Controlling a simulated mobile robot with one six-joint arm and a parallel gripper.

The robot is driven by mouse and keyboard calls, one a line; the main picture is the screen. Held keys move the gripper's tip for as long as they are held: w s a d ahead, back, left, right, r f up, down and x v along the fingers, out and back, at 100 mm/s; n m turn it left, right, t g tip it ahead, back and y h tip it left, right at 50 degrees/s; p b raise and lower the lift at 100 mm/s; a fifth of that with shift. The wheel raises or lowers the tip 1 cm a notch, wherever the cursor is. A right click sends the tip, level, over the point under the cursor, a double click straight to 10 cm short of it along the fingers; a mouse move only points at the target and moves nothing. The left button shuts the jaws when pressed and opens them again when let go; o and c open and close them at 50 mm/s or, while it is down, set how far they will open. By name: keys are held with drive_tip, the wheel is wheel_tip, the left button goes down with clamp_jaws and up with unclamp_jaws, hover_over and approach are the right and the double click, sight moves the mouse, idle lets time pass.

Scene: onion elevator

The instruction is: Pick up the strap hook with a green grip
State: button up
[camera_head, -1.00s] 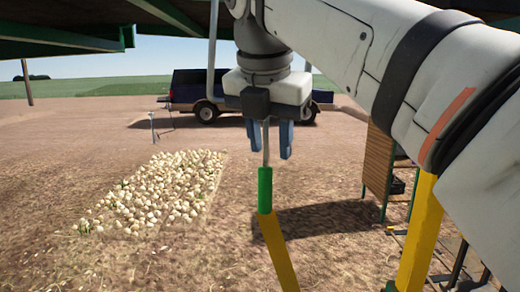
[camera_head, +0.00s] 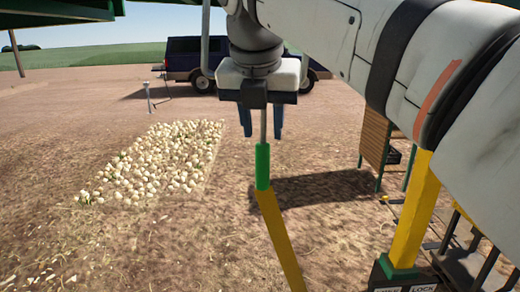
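The green grip (camera_head: 262,166) stands upright near the middle of the view. A thin grey metal rod (camera_head: 263,126) rises from its top, and a slanted yellow bar or strap (camera_head: 280,240) runs down from its lower end. My gripper (camera_head: 262,134) points down just above the green grip. Its two dark blue fingers are apart, one on each side of the rod in the picture. I see no contact with the rod or grip; whether the rod is between the fingers or nearer the camera cannot be told. A dark block on the gripper hides the rod's upper end.
A yellow post (camera_head: 412,215) on a green foot stands at the right, by a base marked LOCK (camera_head: 405,288). A brown slatted panel (camera_head: 374,143) is behind it. A bed of onions (camera_head: 160,160) lies left on open dirt. A dark blue vehicle (camera_head: 190,62) is far back.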

drive_tip(key=shift+f, duration=0.1)
clamp_jaws()
idle(0.3)
idle(0.4)
